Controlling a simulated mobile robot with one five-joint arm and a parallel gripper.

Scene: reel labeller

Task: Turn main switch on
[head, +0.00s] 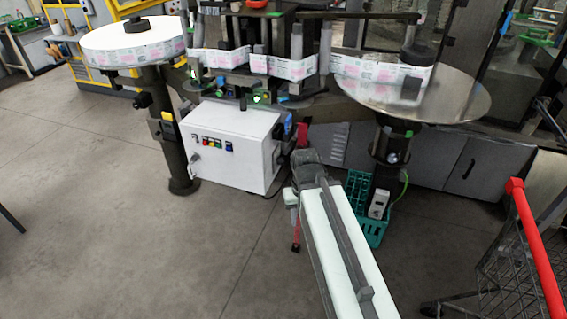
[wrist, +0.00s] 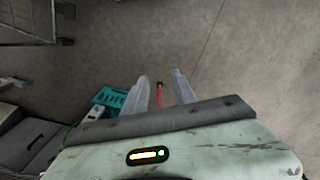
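The white control box (head: 230,146) stands under the labeller in the head view. Its front has a row of small coloured buttons (head: 217,143) and a dark knob-like part (head: 194,157) at the lower left. A dark and blue fitting (head: 289,125) sits on its right side. I cannot tell which of these is the main switch. In the wrist view my gripper (wrist: 159,92) has its two grey fingers apart, with a narrow red thing (wrist: 160,94) showing between them, apparently beyond. In the head view my arm ends right of the box; the fingertips are not clear there.
A green crate (head: 373,236) stands right of my arm, under the round metal table (head: 455,100). A cart with a red handle (head: 535,245) is at the right. The white reel (head: 132,40) is on a stand at the left. The floor in front of the box is clear.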

